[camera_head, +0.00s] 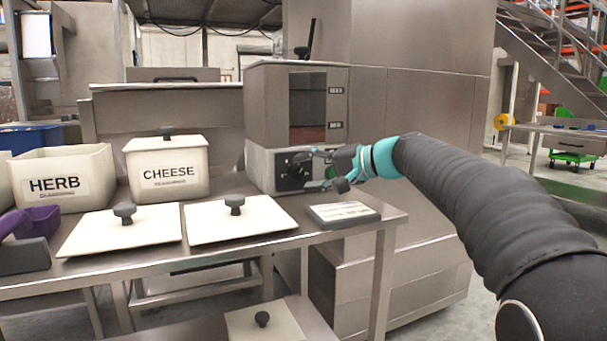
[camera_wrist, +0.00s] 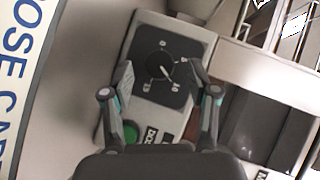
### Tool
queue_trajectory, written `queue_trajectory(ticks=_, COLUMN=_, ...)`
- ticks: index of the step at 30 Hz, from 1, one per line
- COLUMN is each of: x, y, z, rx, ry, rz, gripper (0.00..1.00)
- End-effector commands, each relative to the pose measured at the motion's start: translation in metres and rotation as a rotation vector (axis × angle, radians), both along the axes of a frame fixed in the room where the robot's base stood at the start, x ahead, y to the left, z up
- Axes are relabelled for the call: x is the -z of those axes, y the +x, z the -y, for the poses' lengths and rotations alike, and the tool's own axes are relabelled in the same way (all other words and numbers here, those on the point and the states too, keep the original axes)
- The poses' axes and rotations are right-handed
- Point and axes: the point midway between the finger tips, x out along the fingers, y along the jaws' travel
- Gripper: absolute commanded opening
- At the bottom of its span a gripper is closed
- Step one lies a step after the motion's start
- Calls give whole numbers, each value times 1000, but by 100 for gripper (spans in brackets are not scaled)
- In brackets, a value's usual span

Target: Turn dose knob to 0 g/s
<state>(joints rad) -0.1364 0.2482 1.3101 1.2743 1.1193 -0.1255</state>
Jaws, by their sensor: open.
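The dose knob (camera_wrist: 159,65) is a round black dial on a black square panel on the machine's grey control face. Its white pointer line aims to the lower right in the wrist view, near small scale marks too fine to read. The black panel (camera_head: 289,181) shows partly in the head view, behind my gripper (camera_head: 322,166). My gripper (camera_wrist: 163,78) is open, with one finger on each side of the dial in the wrist view. I cannot tell whether the fingers touch it.
A green button (camera_wrist: 131,132) sits below the panel. A steel table (camera_head: 150,268) carries a CHEESE bin (camera_head: 168,186), a HERB bin (camera_head: 90,176), two flat lids (camera_head: 270,222) and a small sign block (camera_head: 342,220) near my arm.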

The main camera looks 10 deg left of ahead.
Motion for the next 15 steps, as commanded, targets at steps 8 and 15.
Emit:
queue_trajectory(ticks=8, x=4, y=5, z=-14, rx=0, ry=0, rz=1, gripper=59)
queue_trajectory(ticks=15, x=4, y=5, z=-14, rx=0, ry=-1, rz=1, gripper=57)
